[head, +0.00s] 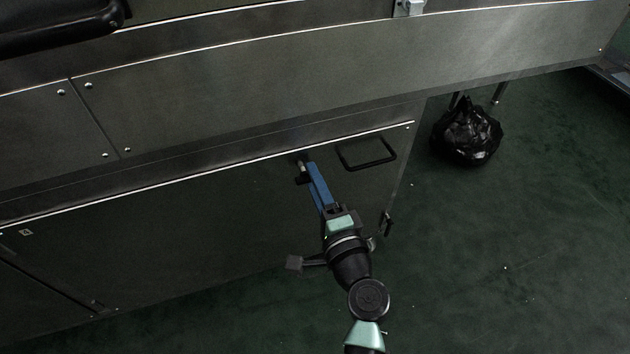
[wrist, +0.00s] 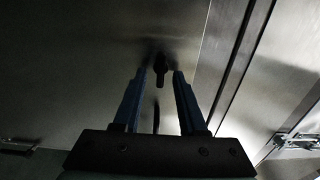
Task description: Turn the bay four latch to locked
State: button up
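The bay panel marked 4 (head: 190,230) is a dark metal door low on the dryer's side. My gripper (head: 302,166) is at its upper part, just below the bright top edge. In the wrist view a small black latch knob (wrist: 161,67) stands out from the panel, its long side running roughly up and down in the picture. My gripper's blue fingers (wrist: 163,73) are open, one on each side of the knob, with visible gaps. I cannot tell how far the tips reach past it. In the head view the fingers mostly hide the knob.
A black rectangular pull handle (head: 366,153) is right of my gripper. A small dark fitting (head: 386,223) sits by the panel's right edge. A metal catch (head: 408,8) is above. A black bag (head: 467,133) lies on the green floor, which is mostly clear at right.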

jog(key=shift+s, duration=0.1)
jog(key=p+v, duration=0.2)
jog(key=v, duration=1)
jog(key=shift+s+p, duration=0.35)
jog(key=shift+s, duration=0.05)
jog(key=shift+d, duration=0.15)
jog(key=w+a+r+n+t+p, duration=0.1)
jog(key=w+a+r+n+p, duration=0.2)
jog(key=r, duration=0.8)
jog(key=w+r+n+t+p, duration=0.1)
jog(key=w+r+n, duration=0.3)
jog(key=r, duration=0.8)
jog(key=w+a+r+n+p, duration=0.25)
jog(key=r+n, duration=0.25)
jog(key=r, duration=0.6)
jog(key=s+r+n+t+h+p, duration=0.1)
jog(key=s+r+t+h+p, duration=0.2)
jog(key=r, duration=0.8)
jog(key=s+r+n+t+h+p, duration=0.1)
jog(key=s+r+t+p, duration=0.3)
jog(key=r, duration=0.8)
jog(key=s+r+n+t+h, duration=0.1)
jog(key=s+r+h, duration=0.1)
jog(key=s+r, duration=0.65)
jog(key=w+r+p, duration=0.3)
jog(key=r+p, duration=3.2)
jog(key=r, duration=0.2)
jog(key=shift+w+r+p, duration=0.2)
jog(key=shift+r+p, duration=0.2)
